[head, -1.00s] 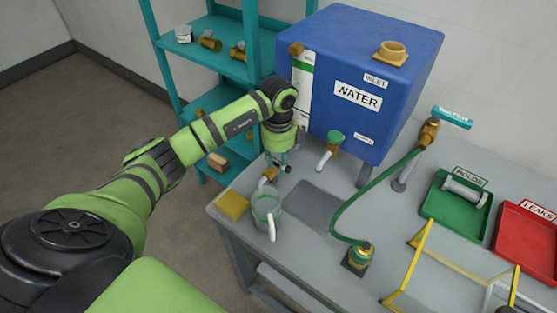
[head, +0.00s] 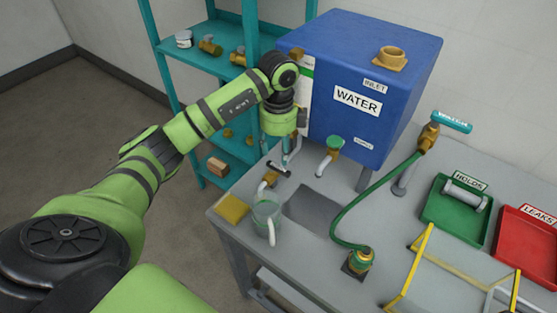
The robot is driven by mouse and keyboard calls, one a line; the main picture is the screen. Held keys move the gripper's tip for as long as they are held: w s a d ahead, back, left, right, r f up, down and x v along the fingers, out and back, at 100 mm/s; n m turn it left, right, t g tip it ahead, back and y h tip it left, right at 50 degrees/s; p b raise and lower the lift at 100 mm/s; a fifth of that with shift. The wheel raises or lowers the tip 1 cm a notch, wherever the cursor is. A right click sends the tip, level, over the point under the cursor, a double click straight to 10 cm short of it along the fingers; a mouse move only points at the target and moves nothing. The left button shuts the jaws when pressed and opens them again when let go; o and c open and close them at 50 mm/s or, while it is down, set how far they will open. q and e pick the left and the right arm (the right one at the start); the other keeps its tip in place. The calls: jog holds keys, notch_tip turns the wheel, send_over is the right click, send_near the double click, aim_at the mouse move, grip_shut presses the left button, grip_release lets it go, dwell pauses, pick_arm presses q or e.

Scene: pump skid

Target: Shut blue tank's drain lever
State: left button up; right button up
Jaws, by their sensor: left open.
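The blue tank (head: 345,80), marked WATER, stands at the back of the grey bench. At its lower left is a brass drain valve (head: 267,182) with a pale spout. Its dark lever (head: 279,169) lies crosswise on top, running from upper left to lower right. A clear greenish jug (head: 266,214) stands below the spout. My left gripper (head: 289,157) points down just behind and above the lever, by the tank's left front corner. It is open and appears empty; its fingers are small here, and I cannot tell whether one touches the lever. My right gripper is not in view.
A green-knobbed tap (head: 333,145) is close right of my gripper. A green hose (head: 345,208) runs from the teal-handled valve (head: 432,128) to a brass fitting. A yellow sponge (head: 232,208) lies left of the jug. Teal shelves (head: 205,55) stand behind my arm.

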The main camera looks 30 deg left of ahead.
pick_arm(q)
notch_tip(320, 180, up, 5)
jog(key=shift+r, duration=0.2)
dwell(0.6)
